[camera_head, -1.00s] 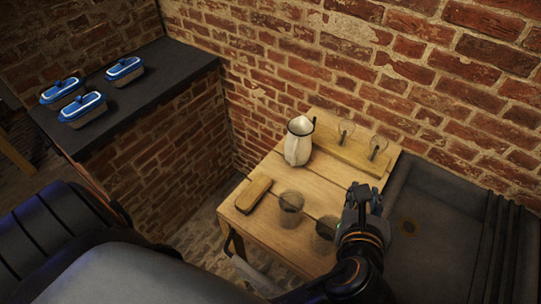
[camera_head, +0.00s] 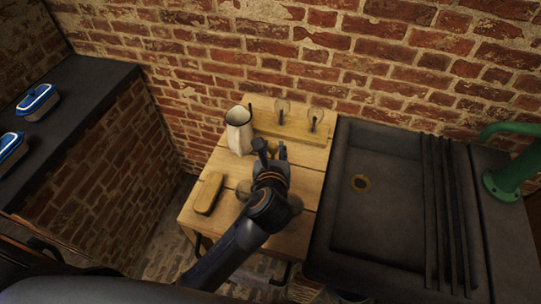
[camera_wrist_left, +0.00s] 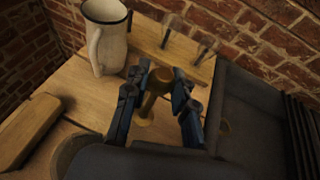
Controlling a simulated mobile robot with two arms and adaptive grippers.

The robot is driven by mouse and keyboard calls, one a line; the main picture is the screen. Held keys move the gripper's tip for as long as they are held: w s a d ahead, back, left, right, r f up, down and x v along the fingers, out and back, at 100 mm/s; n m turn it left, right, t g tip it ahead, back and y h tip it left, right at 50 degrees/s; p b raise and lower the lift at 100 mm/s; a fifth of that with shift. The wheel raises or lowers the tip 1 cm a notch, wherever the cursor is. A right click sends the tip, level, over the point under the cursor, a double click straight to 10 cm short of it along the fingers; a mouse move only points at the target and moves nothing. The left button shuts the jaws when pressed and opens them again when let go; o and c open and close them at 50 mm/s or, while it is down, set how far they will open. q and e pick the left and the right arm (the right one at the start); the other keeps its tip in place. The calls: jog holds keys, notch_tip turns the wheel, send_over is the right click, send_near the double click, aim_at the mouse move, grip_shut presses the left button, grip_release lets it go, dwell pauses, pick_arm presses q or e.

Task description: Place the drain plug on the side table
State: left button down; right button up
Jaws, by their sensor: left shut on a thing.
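The side table (camera_head: 302,218) is a light wooden table beside the sink. My left gripper (camera_head: 270,152) is over its middle, near the white pitcher. In the left wrist view, the gripper (camera_wrist_left: 158,80) is shut on a brown, brass-coloured piece, apparently the drain plug (camera_wrist_left: 156,88), held upright between the fingers. A paler round shape lies just below it over the table top; I cannot tell whether it is part of the plug or whether the plug touches the wood. In the head view my gripper hides the plug. My right gripper is not in view.
A white pitcher (camera_head: 239,130) stands close behind and left of my gripper. A wooden brush-like block (camera_head: 208,193) lies at the left edge. A raised ledge at the back has upright pegs with glass pieces. The dark sink (camera_head: 390,215) with a brass drain ring (camera_head: 361,182) adjoins on the right.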

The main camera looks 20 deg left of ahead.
pick_arm(q)
jog(key=shift+w+a+f, duration=0.1)
jog(key=shift+w+f, duration=0.05)
jog(key=shift+f, duration=0.05)
jog(key=shift+w+a+f, duration=0.1)
jog(key=shift+f, duration=0.85)
jog(key=shift+w+a+f, duration=0.1)
jog(key=shift+f, duration=0.9)
jog(key=c, duration=1.1)
grip_release()
jog(key=shift+s+f, duration=0.1)
jog(key=v, duration=1.2)
jog(key=shift+b, duration=0.4)
